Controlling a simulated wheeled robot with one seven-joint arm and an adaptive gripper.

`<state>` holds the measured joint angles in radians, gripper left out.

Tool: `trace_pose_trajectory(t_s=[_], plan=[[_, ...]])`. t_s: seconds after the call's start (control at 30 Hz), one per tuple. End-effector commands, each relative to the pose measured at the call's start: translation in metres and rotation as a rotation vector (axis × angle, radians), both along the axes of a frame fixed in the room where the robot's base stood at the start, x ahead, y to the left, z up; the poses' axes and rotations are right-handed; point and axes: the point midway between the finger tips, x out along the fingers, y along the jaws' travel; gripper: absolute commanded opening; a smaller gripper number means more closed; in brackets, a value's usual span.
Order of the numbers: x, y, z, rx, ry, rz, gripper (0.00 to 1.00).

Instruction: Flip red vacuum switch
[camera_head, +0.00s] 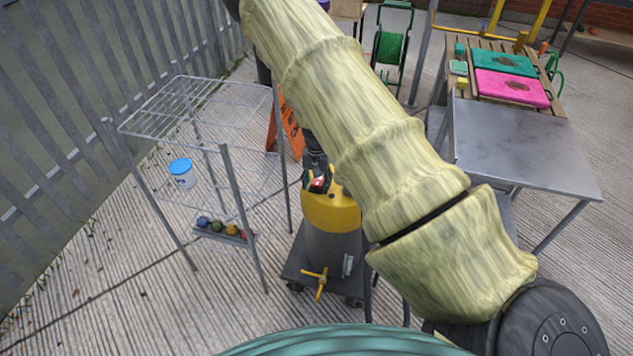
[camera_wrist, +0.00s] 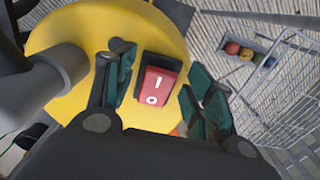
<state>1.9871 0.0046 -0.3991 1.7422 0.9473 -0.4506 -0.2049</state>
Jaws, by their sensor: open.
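The red rocker switch (camera_wrist: 159,84) sits in a black frame on the yellow top (camera_wrist: 75,35) of the vacuum, marked with a white line and a white circle. My gripper (camera_wrist: 160,78) is open, with its green-padded fingers to the left and right of the switch. Nothing is held between them, and I cannot tell whether a finger touches the switch. In the head view the vacuum (camera_head: 333,248) stands upright on a dark wheeled base, and the switch shows small and red (camera_head: 318,183). My arm covers part of the vacuum there.
A metal table (camera_head: 525,150) is at the right. A grey hose fitting (camera_wrist: 50,85) is close left of my gripper. An orange sign (camera_head: 290,125) stands behind.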

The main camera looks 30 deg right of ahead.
Motion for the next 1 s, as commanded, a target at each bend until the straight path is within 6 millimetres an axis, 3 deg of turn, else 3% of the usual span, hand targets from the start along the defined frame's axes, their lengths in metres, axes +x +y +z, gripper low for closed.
trace_pose_trajectory(t_s=[0.1,0.37,1.0], plan=[[-0.0001,0.0001,-0.0001,0.000,0.000,0.000,0.54],[-0.0001,0.0000,0.0000,0.000,0.000,0.000,0.08],[-0.0019,0.0016,-0.0025,-0.084,-0.071,0.000,0.08]])
